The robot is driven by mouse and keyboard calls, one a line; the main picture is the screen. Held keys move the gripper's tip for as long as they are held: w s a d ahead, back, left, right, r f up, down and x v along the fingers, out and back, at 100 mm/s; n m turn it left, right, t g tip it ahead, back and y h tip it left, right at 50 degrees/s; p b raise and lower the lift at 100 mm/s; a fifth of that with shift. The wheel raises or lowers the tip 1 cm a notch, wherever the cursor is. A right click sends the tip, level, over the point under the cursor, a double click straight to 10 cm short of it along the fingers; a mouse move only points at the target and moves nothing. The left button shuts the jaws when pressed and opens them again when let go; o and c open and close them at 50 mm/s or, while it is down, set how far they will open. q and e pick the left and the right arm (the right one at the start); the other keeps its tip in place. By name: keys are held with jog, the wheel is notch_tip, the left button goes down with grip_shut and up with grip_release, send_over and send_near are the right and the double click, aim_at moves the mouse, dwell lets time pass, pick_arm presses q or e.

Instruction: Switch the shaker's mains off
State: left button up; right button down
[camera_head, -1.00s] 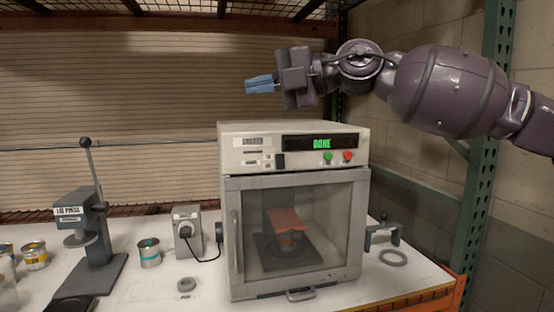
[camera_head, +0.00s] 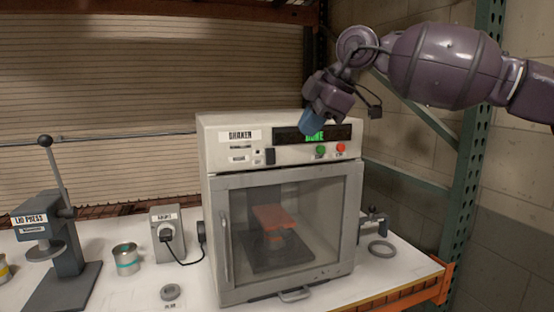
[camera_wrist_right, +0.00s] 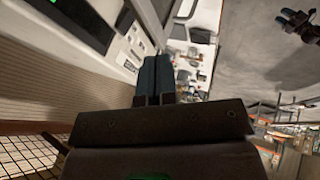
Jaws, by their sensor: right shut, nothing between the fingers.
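The shaker (camera_head: 222,155) is a cream and grey cabinet with a glass door, shut, on the table. Its front panel carries a dark rocker switch (camera_head: 270,156), a green button (camera_head: 320,152), a red button (camera_head: 340,148) and a lit green display (camera_head: 288,136). My right gripper (camera_head: 312,124) is shut and empty, pointing down in front of the display and covering part of its word. It is above and right of the rocker. In the right wrist view its blue fingers (camera_wrist_right: 154,80) are together beside the pale panel (camera_wrist_right: 98,14).
A grey socket box (camera_head: 165,222) with a plugged-in black cable stands left of the shaker. A lid press (camera_head: 68,250), a can (camera_head: 125,262) and a grey ring (camera_head: 171,292) are further left and in front.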

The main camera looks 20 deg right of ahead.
aim_at(271, 156)
jog(key=shift+w+a, duration=0.1)
pick_arm(q)
jog(key=shift+w+r, duration=0.1)
jog(key=shift+w, duration=0.15)
pick_arm(e)
jog(key=shift+f, duration=0.1)
jog(key=shift+m, duration=0.3)
jog(key=w+x, duration=0.1)
jog(key=x, duration=0.3)
jog(key=p+x, duration=0.1)
jog(key=x, duration=0.3)
jog(key=w+r+p+x, duration=0.1)
jog(key=x, duration=0.3)
jog(key=shift+w+d+r, duration=0.1)
jog(key=shift+w+d, duration=0.15)
jog(key=shift+w, duration=0.05)
pick_arm(q)
notch_tip(271, 156, up, 2)
jog(key=shift+s+r+p, duration=0.1)
jog(key=shift+r+p, duration=0.15)
jog(key=shift+p, duration=0.05)
pick_arm(e)
jog(key=shift+w, duration=0.25)
